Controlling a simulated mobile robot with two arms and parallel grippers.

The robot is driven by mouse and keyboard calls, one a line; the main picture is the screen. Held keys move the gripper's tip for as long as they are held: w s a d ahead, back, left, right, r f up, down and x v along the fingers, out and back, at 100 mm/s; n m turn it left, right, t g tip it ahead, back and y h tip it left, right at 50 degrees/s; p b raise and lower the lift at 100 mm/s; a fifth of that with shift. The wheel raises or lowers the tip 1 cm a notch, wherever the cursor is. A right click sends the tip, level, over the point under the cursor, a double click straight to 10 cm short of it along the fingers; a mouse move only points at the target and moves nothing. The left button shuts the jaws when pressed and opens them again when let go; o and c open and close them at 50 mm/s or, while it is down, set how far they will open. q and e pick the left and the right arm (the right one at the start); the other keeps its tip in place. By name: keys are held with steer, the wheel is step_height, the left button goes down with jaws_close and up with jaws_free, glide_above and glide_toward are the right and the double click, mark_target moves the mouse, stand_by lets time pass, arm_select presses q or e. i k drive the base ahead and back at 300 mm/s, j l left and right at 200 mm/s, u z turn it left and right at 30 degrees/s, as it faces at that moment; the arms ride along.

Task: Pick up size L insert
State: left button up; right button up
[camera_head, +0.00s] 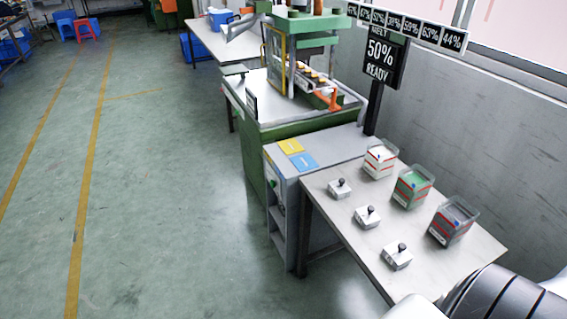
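Three clear boxes with red-and-white labels stand along the wall side of the table. The far box (380,159) has white contents, the middle box (412,187) green, and the near box (452,222) dark contents. Size markings are too small to read, so I cannot tell which thing is the size L insert. Neither gripper is in view; part of my arm shows at bottom right.
The pale table (330,221) has bare surface around the blocks. A grey cabinet (285,231) adjoins it, with a green-based press machine (262,140) beyond. A sign (381,60) reads "MELT 50% READY". The wall is at right; open floor lies left.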

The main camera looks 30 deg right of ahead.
mark_target(338, 189)
steer(key=i+j+z, duration=0.1)
steer(key=i+z, duration=0.15)
steer(key=i, duration=0.25)
steer(key=i+j+z, duration=0.3)
steer(key=i, duration=0.25)
steer(key=i+j+z, duration=0.25)
steer(key=i, duration=0.25)
